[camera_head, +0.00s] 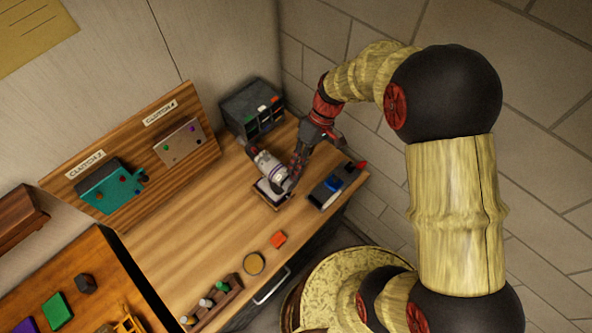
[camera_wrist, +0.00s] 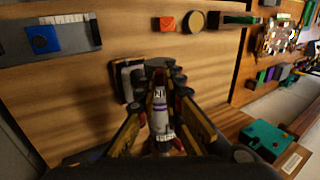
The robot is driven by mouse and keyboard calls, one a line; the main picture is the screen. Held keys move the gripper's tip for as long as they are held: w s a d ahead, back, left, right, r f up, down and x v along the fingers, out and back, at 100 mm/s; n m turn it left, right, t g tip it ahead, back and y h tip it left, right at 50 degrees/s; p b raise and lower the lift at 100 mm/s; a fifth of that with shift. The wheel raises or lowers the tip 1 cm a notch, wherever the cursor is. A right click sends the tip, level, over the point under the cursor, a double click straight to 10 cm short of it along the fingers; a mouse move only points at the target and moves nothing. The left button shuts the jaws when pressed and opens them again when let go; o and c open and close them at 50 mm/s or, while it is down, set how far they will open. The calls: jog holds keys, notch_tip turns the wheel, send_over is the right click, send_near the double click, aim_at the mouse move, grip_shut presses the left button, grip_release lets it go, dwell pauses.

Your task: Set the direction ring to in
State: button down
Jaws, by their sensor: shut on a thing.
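A small white and grey cylinder with a purple band (camera_head: 268,163) sits over a dark base with a pale top (camera_head: 268,196) on the wooden bench. In the wrist view the cylinder (camera_wrist: 160,118) lies between my fingers and carries a small white label with dark marks, too small to read surely. I cannot tell which part is the direction ring or its setting. My gripper (camera_head: 289,178) reaches down from the upper right and is shut on the cylinder; its fingers (camera_wrist: 158,88) flank it and hide its sides. The dark base also shows in the wrist view (camera_wrist: 123,82).
A dark tray with a blue block (camera_head: 333,186) lies right of the cylinder. A dark organiser (camera_head: 252,108) stands behind it. A wooden board with teal (camera_head: 110,187) and grey (camera_head: 180,142) boxes stands left. An orange block (camera_head: 279,239) and round disc (camera_head: 254,263) lie in front.

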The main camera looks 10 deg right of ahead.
jog(key=shift+d, duration=0.1)
dwell(0.4)
jog(key=c, duration=1.9)
grip_release()
jog(key=v, duration=1.2)
jog(key=shift+w+d+f, duration=0.15)
